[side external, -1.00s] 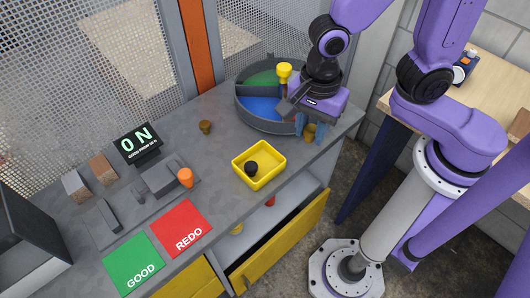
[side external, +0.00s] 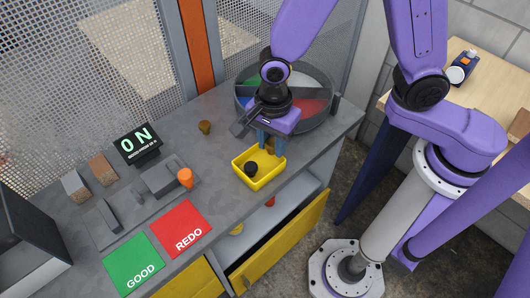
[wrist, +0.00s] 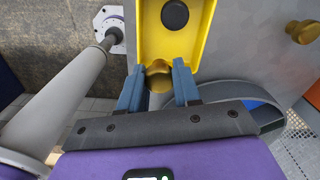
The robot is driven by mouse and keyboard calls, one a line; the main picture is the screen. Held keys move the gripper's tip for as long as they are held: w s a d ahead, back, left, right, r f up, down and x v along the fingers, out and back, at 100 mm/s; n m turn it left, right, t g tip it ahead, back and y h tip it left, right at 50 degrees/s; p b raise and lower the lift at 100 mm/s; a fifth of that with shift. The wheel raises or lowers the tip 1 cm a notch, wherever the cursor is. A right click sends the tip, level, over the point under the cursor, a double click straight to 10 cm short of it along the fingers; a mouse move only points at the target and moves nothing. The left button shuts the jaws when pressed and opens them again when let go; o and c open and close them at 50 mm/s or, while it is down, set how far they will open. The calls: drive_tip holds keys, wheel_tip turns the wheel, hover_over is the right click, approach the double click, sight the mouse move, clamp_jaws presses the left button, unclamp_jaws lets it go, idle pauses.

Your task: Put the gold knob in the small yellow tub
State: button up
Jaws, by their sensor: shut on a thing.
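My gripper (side external: 270,140) is above the far right side of the small yellow tub (side external: 243,175), fingers pointing down. In the wrist view its two blue fingers are shut on a gold knob (wrist: 158,72). The knob appears to be above the near end of the tub (wrist: 147,35) there; its height over the tub is hard to tell. A black knob (wrist: 175,14) lies inside the tub and also shows in the side view (side external: 251,168). In the side view the held knob is mostly hidden by the fingers.
Another brownish-gold knob (side external: 205,127) stands on the grey bench. A round divided tray (side external: 318,87) is behind my gripper. An orange knob (side external: 186,177) stands by the grey fixture, near the red REDO mat (side external: 184,226) and green GOOD mat (side external: 134,264).

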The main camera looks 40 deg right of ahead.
sight(265, 164)
drive_tip(key=shift+w+a+f, duration=0.25)
drive_tip(key=shift+w+f, duration=0.05)
drive_tip(key=shift+f, duration=0.15)
drive_tip(key=shift+w+a+f, duration=0.2)
drive_tip(key=shift+w+f, duration=0.1)
drive_tip(key=shift+f, duration=1.7)
drive_tip(key=shift+f, duration=0.15)
drive_tip(key=o, duration=0.8)
drive_tip(key=shift+c, duration=0.2)
